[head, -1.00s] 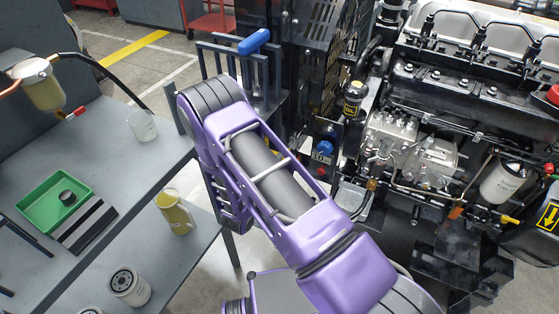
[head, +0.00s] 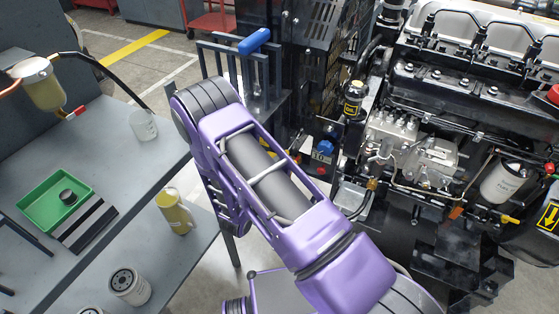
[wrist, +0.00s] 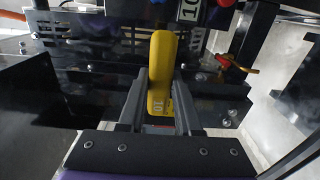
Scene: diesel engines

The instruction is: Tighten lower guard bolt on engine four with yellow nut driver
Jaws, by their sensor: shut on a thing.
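The nut driver's yellow handle (wrist: 161,65), marked 10, stands between the fingers of my gripper (wrist: 160,85) in the wrist view. My gripper is shut on it. The driver's far end is hidden, so I cannot tell whether it touches a bolt. A black guard panel (wrist: 95,90) with slots and several small bolts lies beyond the fingers. I cannot tell which is the lower guard bolt. In the head view my purple arm hides the gripper and driver. The engine (head: 450,100) fills the right side.
A blue-handled rack (head: 255,41) stands behind my arm. A grey bench (head: 100,150) at left holds a green tray (head: 50,205), a yellow jug (head: 175,212) and a white filter (head: 128,286). In the wrist view, a red-and-yellow lever (wrist: 235,65) sits right of the driver.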

